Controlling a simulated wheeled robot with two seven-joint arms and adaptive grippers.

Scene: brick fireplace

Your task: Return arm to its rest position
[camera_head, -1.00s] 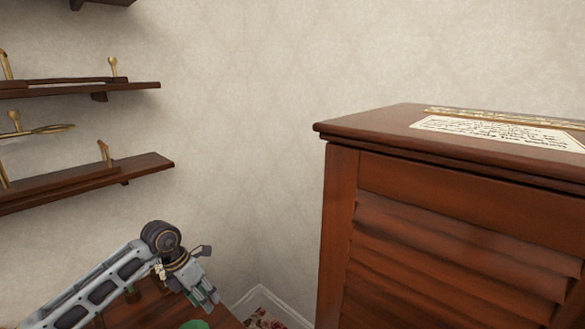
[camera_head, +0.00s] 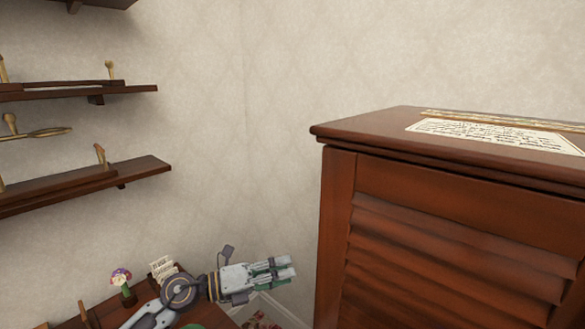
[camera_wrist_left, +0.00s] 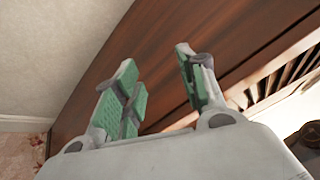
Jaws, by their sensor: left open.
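My left arm comes in low at the left of the head view. Its gripper (camera_head: 283,269) points to the right, in front of the wall corner and just left of the wooden cabinet. The left wrist view shows both green-padded fingers (camera_wrist_left: 158,84) apart with nothing between them. The cabinet's brown wood (camera_wrist_left: 215,40) fills much of the wrist view behind the fingers. Whether the fingers touch it I cannot tell. My right gripper is in neither view.
The tall louvred cabinet (camera_head: 440,220) fills the right side, with a written paper (camera_head: 490,133) on top. Dark shelves (camera_head: 90,180) with brass items hang at left. A low wooden surface (camera_head: 105,315) holds a flower vase (camera_head: 125,285) and a card (camera_head: 163,268).

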